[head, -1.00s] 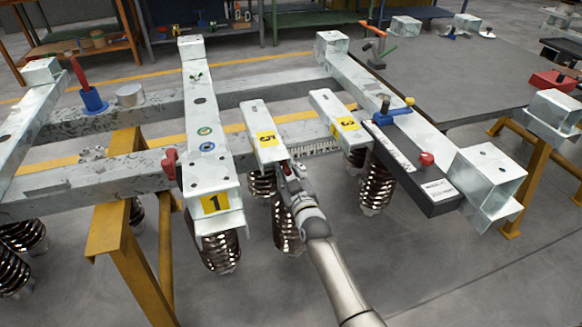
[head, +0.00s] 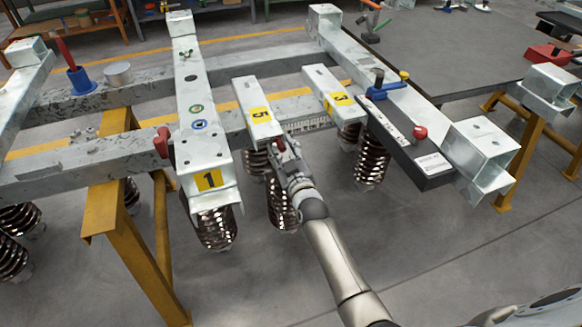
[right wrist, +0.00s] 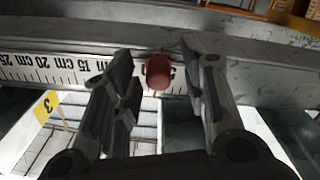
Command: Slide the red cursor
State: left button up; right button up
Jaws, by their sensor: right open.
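The red cursor (right wrist: 158,73) sits at the scale strip (right wrist: 40,68) with centimetre marks in the right wrist view, between the two spread fingers of my right gripper (right wrist: 158,58). The fingers stand apart on either side of it; I see a gap on both sides. In the head view the cursor is a small red spot (head: 279,145) at the tip of my right gripper (head: 282,154), just right of the front end of the block marked 5 (head: 258,117). The scale (head: 308,126) runs on to the right. My left gripper is not in view.
Block 3 (head: 332,96) is right of the scale, and the beam marked 1 (head: 202,150) is left of my arm. Dark coil springs (head: 372,163) hang below. A black bar with a red knob (head: 420,132) lies farther right. Open floor (head: 440,240) lies in front.

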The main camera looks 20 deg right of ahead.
jog(key=s, duration=1)
jog(key=shift+s+d, duration=0.15)
jog(key=shift+s, duration=0.1)
jog(key=s+f+g, duration=0.8)
jog(key=s+f, duration=0.4)
jog(key=f, duration=0.4)
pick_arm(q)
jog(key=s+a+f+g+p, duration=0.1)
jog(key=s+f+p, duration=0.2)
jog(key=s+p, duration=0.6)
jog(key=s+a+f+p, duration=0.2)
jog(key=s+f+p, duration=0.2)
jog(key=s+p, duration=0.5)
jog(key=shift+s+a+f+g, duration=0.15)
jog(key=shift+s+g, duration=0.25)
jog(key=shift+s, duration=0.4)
pick_arm(e)
jog(key=s+d+f+g, duration=0.2)
jog(key=s+f, duration=0.3)
jog(key=s, duration=0.7)
jog(key=s+d+f+m+g, duration=0.1)
jog(key=s+f+g, duration=0.3)
jog(key=s, duration=0.9)
jog(key=s+d+f+g, duration=0.2)
jog(key=s+f, duration=0.5)
jog(key=s, duration=0.5)
jog(key=shift+s+d+m+g+h, duration=0.2)
jog(key=shift+d+m+g+h, duration=0.1)
jog(key=shift+g, duration=0.2)
